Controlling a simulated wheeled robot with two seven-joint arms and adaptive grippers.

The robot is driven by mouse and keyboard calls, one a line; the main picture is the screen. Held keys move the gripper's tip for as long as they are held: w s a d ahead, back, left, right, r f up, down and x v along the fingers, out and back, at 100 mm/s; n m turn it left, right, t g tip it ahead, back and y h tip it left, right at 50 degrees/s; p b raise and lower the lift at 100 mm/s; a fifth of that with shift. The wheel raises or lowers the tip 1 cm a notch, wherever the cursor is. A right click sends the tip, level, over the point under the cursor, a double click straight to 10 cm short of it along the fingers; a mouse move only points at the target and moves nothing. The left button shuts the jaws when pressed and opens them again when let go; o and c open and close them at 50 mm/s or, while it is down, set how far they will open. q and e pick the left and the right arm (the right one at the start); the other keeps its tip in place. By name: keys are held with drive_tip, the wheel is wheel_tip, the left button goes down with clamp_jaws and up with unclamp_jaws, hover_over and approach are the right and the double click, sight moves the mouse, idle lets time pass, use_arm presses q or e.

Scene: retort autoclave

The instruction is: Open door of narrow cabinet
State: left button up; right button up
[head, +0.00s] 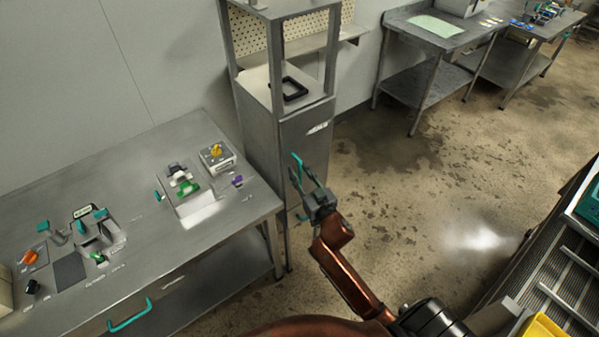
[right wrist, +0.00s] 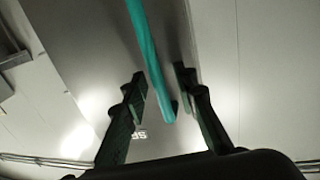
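The narrow cabinet (head: 262,135) is a tall grey metal unit against the wall. Its door (head: 308,142) looks closed. A teal bar handle (head: 297,160) on the door also shows in the right wrist view (right wrist: 147,50). My right gripper (head: 304,182) is at the handle, in front of the door. In the right wrist view its two fingers (right wrist: 161,80) stand apart, with the handle's end between them; a gap shows on each side, so no grip is seen. The gripper partly hides the door's lower part in the head view. My left gripper is in neither view.
A steel workbench (head: 130,180) with a teal drawer handle (head: 130,314) stands left of the cabinet. Steel tables (head: 440,35) stand at the back right. A rack with a yellow bin (head: 541,327) is at lower right. The floor (head: 420,200) right of the cabinet is clear.

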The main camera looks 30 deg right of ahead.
drive_tip(key=shift+c, duration=0.6)
clamp_jaws()
